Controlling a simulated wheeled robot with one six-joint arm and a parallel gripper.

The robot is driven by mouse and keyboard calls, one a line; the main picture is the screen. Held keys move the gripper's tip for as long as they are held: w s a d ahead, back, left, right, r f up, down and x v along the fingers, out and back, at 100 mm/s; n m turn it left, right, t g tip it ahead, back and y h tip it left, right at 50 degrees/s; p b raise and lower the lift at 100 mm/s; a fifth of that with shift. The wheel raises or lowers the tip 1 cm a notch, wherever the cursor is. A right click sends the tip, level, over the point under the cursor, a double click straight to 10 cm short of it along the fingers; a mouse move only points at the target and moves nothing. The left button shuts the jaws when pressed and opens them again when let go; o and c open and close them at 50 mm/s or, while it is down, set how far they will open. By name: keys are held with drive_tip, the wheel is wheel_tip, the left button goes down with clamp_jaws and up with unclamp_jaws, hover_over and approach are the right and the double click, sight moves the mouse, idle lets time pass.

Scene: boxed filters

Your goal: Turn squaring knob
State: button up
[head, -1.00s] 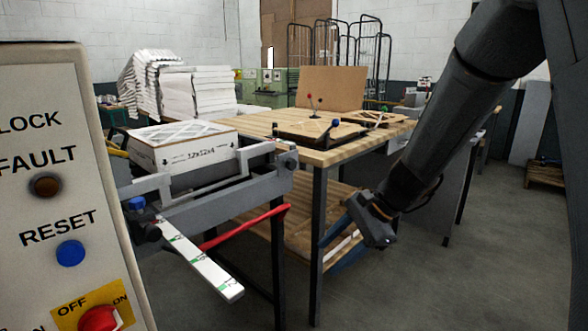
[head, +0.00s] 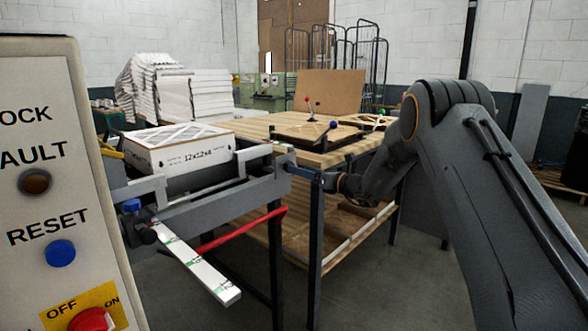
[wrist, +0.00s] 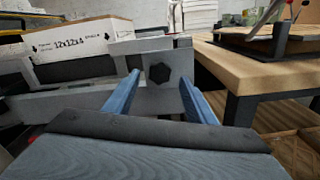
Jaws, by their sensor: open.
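The black lobed knob (wrist: 159,73) is on the grey end plate of the squaring fixture (wrist: 75,105), at the centre of the wrist view. My gripper (wrist: 160,80) is open, with one blue finger on each side of the knob in that view. I cannot tell whether the fingertips reach past the knob or touch it. In the head view my gripper (head: 291,165) is at the right end of the fixture (head: 210,203), and the knob is hard to make out there. A white box marked 12x12x4 (head: 180,158) sits in the fixture; it also shows in the wrist view (wrist: 75,43).
A control panel (head: 55,200) with RESET and OFF/ON controls stands close at the left. A wooden table (head: 345,158) is just behind and right of the fixture. A red lever (head: 240,230) and a white ruled bar (head: 200,268) stick out below it.

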drive_tip(key=x, duration=0.4)
drive_tip(key=shift+w+a, duration=0.1)
drive_tip(key=shift+w, duration=0.05)
drive_tip(key=shift+c, duration=0.2)
drive_tip(key=c, duration=1)
